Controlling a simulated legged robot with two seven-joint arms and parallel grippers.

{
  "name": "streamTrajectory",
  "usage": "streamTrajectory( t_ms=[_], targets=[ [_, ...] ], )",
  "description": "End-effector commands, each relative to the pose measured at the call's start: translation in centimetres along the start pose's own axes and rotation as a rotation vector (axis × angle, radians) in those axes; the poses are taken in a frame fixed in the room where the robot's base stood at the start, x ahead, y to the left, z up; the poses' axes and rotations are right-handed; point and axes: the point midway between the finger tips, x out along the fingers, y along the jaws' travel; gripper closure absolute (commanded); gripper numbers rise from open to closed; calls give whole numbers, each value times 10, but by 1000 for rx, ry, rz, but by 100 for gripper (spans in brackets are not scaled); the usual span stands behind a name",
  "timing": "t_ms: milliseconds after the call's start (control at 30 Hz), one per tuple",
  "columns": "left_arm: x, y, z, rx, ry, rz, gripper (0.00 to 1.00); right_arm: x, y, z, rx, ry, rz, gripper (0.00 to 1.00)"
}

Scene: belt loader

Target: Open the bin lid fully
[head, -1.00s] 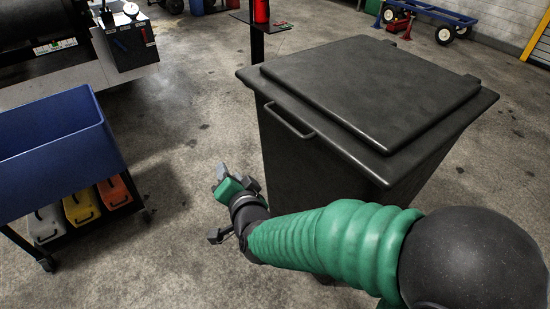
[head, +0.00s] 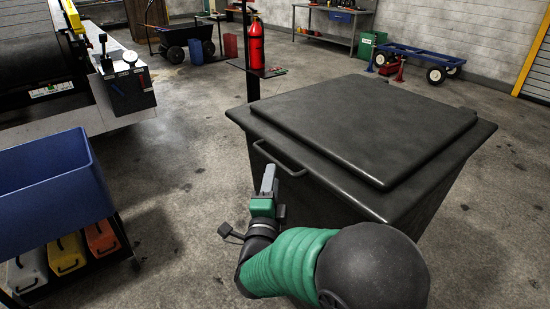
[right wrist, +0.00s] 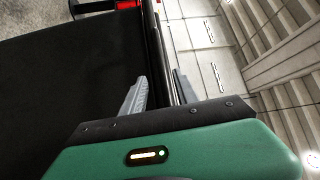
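The dark grey bin (head: 310,200) stands in front of me with its lid (head: 370,125) closed flat on top. A bar handle (head: 280,160) runs along the lid's left front edge in the head view. My right gripper (head: 268,172) is upright just below and beside this handle. In the right wrist view my right gripper (right wrist: 160,82) has its two fingers apart, with a dark edge or bar passing between them. I cannot tell whether the fingers touch it. My left gripper is not in view.
A blue tub cart (head: 50,190) with several coloured cases below stands at the left. A post with a red fire extinguisher (head: 255,45) stands behind the bin. A blue wagon (head: 425,58) is at the back right. Floor between cart and bin is clear.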

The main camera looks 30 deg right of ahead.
Motion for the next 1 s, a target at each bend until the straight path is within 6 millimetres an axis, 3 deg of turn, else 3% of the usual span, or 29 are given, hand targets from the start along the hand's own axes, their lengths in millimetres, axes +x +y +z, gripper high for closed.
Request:
streamTrajectory(
  t_ms=[100,300,633,900,1000],
  targets=[
    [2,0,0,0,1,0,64,30,1,0,-1,2,-1,64],
    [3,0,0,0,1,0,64,63,0,0,-1,0,-1,64],
    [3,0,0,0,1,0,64,70,0,0,-1,-1,0,64],
    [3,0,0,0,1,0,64,70,0,0,-1,-2,0,98],
    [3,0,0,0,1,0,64,70,0,0,-1,-2,1,100]
  ],
)
